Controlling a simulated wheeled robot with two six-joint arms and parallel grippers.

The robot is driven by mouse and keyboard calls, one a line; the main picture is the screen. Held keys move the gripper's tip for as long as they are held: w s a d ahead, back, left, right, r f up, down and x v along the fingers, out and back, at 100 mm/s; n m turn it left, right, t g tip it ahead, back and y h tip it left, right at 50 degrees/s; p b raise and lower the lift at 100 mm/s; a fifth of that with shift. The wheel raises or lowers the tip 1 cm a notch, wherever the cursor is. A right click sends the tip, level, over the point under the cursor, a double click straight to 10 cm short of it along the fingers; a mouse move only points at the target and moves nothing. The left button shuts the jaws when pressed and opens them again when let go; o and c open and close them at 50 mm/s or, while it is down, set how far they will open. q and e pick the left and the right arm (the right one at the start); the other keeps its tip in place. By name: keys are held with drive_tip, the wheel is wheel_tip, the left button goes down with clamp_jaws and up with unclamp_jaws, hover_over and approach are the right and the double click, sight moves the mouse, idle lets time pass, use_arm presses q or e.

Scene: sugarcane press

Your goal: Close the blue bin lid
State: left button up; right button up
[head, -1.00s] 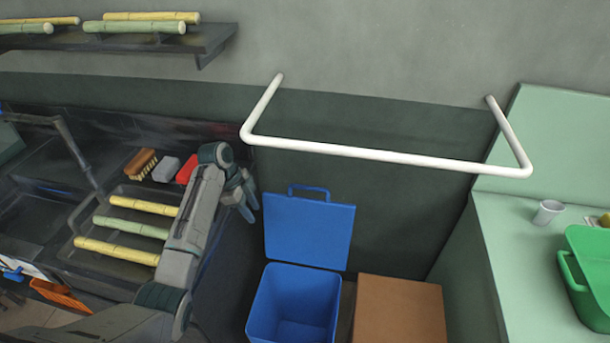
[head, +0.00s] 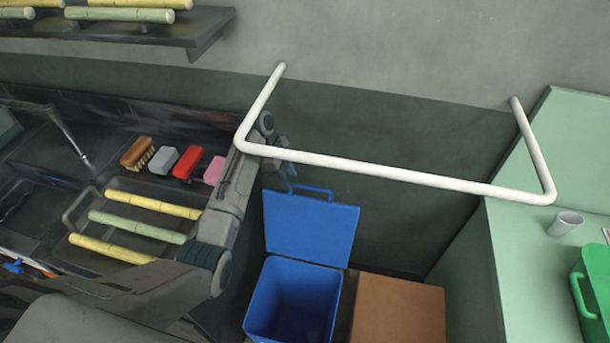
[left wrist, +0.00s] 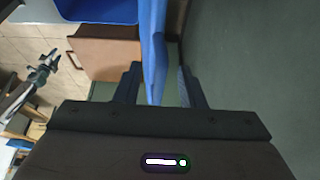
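The blue bin (head: 262,298) stands on the floor in the lower middle of the head view. Its blue lid (head: 312,230) stands open, upright at the back, with a loop handle (head: 308,189) on its top edge. My left gripper (head: 287,172) is at the lid's upper left corner, partly hidden behind the white rail. In the left wrist view, my left gripper (left wrist: 159,70) has its fingers apart, with the lid (left wrist: 153,48) seen edge-on between them. There is a visible gap on the finger sides. My right gripper is not in view.
A white rail (head: 390,173) juts from the wall above the bin. A brown box (head: 398,310) stands right of the bin. A sink (head: 115,262) with cane pieces lies left. A green counter (head: 530,260) with a cup is at right.

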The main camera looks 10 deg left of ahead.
sight(307, 186)
use_arm(q)
drive_tip(key=d+p, duration=0.1)
drive_tip(key=d, duration=0.3)
drive_tip(key=shift+w+d+p, duration=0.15)
drive_tip(key=shift+d+p, duration=0.2)
drive_tip(key=shift+f+p, duration=0.3)
drive_tip(key=shift+f, duration=0.35)
drive_tip(key=shift+d, duration=0.1)
drive_tip(key=shift+c, duration=0.5)
clamp_jaws()
